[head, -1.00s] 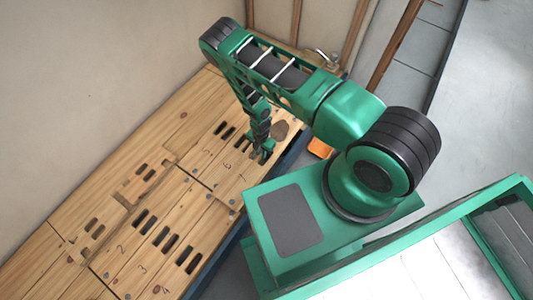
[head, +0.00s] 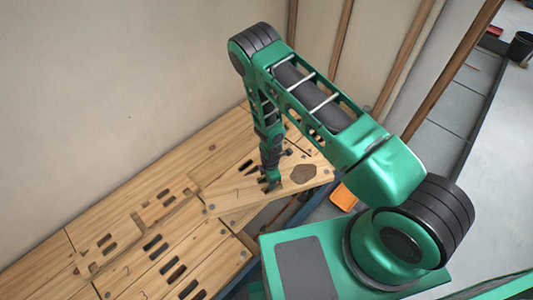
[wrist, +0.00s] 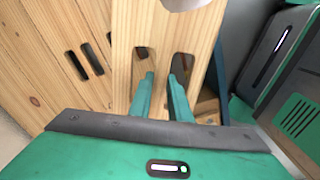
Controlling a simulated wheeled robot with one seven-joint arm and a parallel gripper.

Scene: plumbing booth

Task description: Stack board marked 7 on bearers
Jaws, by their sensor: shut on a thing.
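The board marked 7 (head: 222,199) is a pale wooden plank with a dark knot patch near its right end. It lies at an angle across the other boards in the head view, and its right end reaches past their front edge. My gripper (head: 272,183) points down at the middle of this board. In the wrist view, my gripper (wrist: 162,80) has its two fingers at the board's two slots, shut on the wood between them. The board (wrist: 160,25) runs away from the fingers there. The bearers cannot be clearly told apart.
Several slotted boards (head: 150,262) lie side by side along the wall. A dark gap (head: 265,218) shows below the held board. A blue edge (head: 303,211) runs along the front. An orange object (head: 343,196) is on the floor at right.

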